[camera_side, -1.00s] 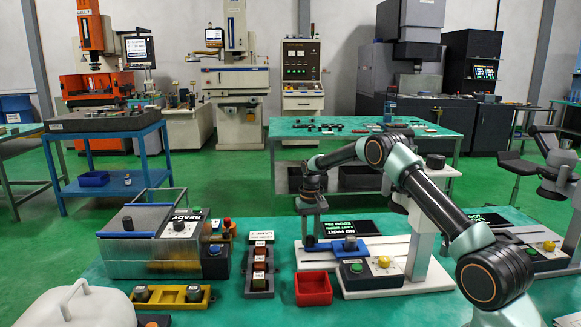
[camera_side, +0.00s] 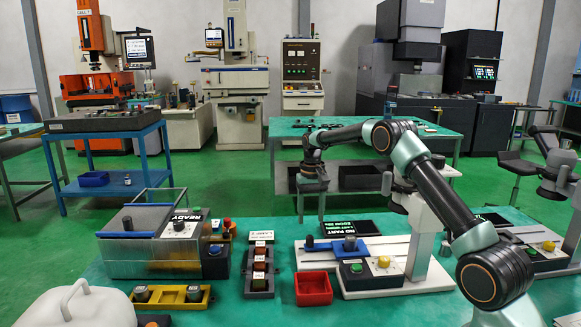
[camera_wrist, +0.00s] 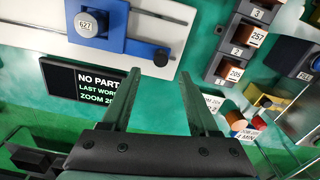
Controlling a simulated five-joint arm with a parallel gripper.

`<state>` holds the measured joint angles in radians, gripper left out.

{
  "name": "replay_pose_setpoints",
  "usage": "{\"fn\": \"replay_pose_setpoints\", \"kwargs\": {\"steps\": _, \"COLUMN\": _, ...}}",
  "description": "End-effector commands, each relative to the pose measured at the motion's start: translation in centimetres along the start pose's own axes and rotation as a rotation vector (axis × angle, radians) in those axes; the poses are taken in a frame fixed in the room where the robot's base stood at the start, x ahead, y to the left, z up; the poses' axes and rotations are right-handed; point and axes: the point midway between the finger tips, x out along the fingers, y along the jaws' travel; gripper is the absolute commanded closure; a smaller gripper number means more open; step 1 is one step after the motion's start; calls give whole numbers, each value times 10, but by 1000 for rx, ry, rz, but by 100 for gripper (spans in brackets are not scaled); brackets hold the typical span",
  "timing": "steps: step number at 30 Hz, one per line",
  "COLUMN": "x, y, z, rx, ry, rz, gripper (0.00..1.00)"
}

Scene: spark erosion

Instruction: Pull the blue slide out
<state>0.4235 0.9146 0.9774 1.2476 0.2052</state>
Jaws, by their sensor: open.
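The blue slide (camera_side: 376,244) lies on a white fixture base with a dark round knob (camera_side: 309,241) standing at its left end.
A black display (camera_wrist: 95,87) reading NO PART lies beside the fixture. A red bin (camera_side: 313,290), a dark block rack (camera_side: 259,284) and a clear-covered box (camera_side: 135,262) stand to the left. A pedestal with a yellow button (camera_side: 383,262) is at the fixture's front.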

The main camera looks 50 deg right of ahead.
Motion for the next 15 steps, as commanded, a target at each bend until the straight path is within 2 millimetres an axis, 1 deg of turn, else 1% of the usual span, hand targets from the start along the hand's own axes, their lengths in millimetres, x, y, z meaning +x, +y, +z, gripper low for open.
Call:
{"fn": "replay_pose_setpoints", "kwargs": {"steps": 1, "x": -11, "y": 0, "z": -1, "rx": 0, "ry": 4, "rz": -1, "gripper": 39}}
{"fn": "replay_pose_setpoints", "kwargs": {"steps": 3, "x": -23, "y": 0, "z": -1, "rx": 0, "ry": 4, "rz": -1, "gripper": 39}}
{"fn": "replay_pose_setpoints", "kwargs": {"steps": 6, "x": -35, "y": 0, "z": 0, "rx": 0, "ry": 2, "rz": 0, "gripper": 39}}
{"fn": "replay_pose_setpoints", "kwargs": {"steps": 10, "x": -46, "y": 0, "z": 0, "rx": 0, "ry": 1, "rz": 0, "gripper": 39}}
{"fn": "replay_pose_setpoints", "kwargs": {"steps": 15, "x": -49, "y": 0, "z": 0, "rx": 0, "ry": 1, "rz": 0, "gripper": 39}}
